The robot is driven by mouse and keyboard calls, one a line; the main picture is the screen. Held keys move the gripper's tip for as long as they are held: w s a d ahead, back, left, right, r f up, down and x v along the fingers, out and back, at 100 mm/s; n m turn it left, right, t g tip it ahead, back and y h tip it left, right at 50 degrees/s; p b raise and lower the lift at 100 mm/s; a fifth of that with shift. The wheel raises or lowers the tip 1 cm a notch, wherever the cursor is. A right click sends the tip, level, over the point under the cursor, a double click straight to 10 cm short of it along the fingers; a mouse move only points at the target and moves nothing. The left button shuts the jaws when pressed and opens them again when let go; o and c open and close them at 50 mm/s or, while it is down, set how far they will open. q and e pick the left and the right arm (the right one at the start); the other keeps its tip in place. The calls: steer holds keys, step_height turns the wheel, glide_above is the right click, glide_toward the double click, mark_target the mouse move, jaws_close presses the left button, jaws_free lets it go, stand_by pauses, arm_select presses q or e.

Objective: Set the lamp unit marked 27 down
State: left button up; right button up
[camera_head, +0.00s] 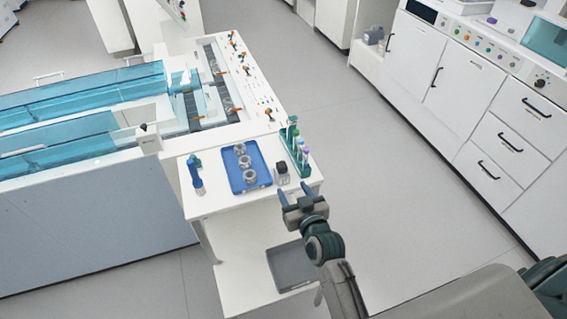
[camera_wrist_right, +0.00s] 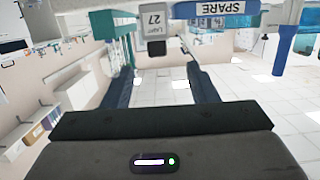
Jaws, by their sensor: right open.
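The lamp unit marked 27 (camera_head: 282,175) is a small grey-white block with a dark top. It stands on the white table, just right of the blue tray. In the right wrist view the lamp unit (camera_wrist_right: 154,22) shows its label "27" at the top of the picture, beyond the fingertips. My right gripper (camera_head: 298,190) is open and empty at the table's near right edge, close to the lamp unit. In the right wrist view my right gripper (camera_wrist_right: 160,70) has its fingers apart with nothing between them. My left gripper is not in view.
The blue tray (camera_head: 235,183) holds three round metal parts; its "SPARE" label (camera_wrist_right: 222,8) shows in the wrist view. A green tube rack (camera_head: 303,167) stands right of the lamp unit. A blue bottle (camera_head: 195,178) stands left. A grey tray (camera_head: 285,268) lies on the lower shelf.

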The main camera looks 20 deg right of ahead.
mark_target(284, 169)
steer(key=shift+g, duration=0.7)
steer(key=w+p, duration=0.4)
steer(key=p, duration=0.1)
steer(key=shift+w+r, duration=0.2)
steer(key=shift+w, duration=0.1)
steer(key=shift+w+r+p, duration=0.1)
steer(key=shift+w+p, duration=0.15)
steer(key=shift+p, duration=0.05)
steer(key=p+x, duration=0.1)
steer(key=x, duration=0.3)
steer(key=shift+w+d+r+p, duration=0.1)
steer(key=shift+d+r+p, duration=0.05)
steer(key=shift+p, duration=0.25)
steer(key=shift+w+f, duration=0.2)
steer(key=shift+w, duration=0.1)
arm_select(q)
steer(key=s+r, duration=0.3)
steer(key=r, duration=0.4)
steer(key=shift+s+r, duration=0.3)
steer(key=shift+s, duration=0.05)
arm_select(e)
steer(key=shift+s, duration=0.1)
